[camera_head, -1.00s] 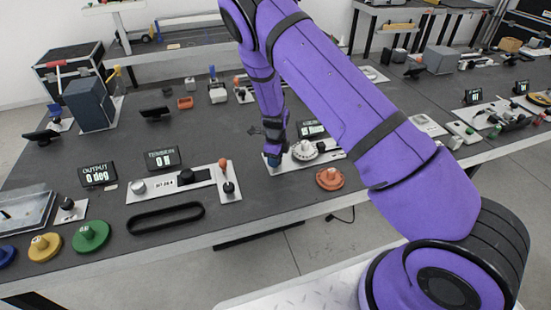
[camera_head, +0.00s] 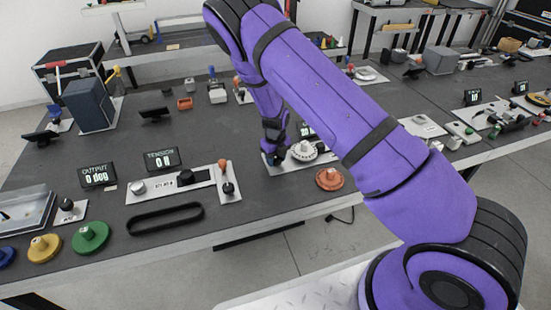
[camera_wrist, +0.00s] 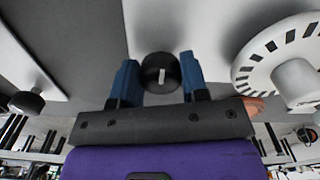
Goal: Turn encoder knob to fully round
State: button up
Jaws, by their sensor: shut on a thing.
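The encoder knob (camera_wrist: 161,73) is a black round knob with a white pointer line, seen between my fingers in the wrist view. Its line runs nearly straight up and down in that view. My gripper (camera_wrist: 160,80) has two blue fingers, one on each side of the knob, and is shut on it. In the head view my gripper (camera_head: 272,160) is down at the left end of a white plate, and the knob is hidden there. A white slotted encoder disc (camera_head: 303,151) sits to the right of the gripper; it also shows in the wrist view (camera_wrist: 285,65).
An orange disc (camera_head: 329,179) lies in front of the plate. A small display (camera_head: 307,131) behind it is partly covered by my arm. A lever with an orange ball (camera_head: 223,165) stands to the left. A black belt loop (camera_head: 166,218) lies near the front edge.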

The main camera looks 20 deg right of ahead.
dwell(0.4)
jog(key=o, duration=0.9)
jog(key=shift+o, duration=0.2)
jog(key=shift+r, duration=0.1)
notch_tip(320, 180, up, 10)
jog(key=shift+f, duration=0.1)
jog(key=shift+r, duration=0.4)
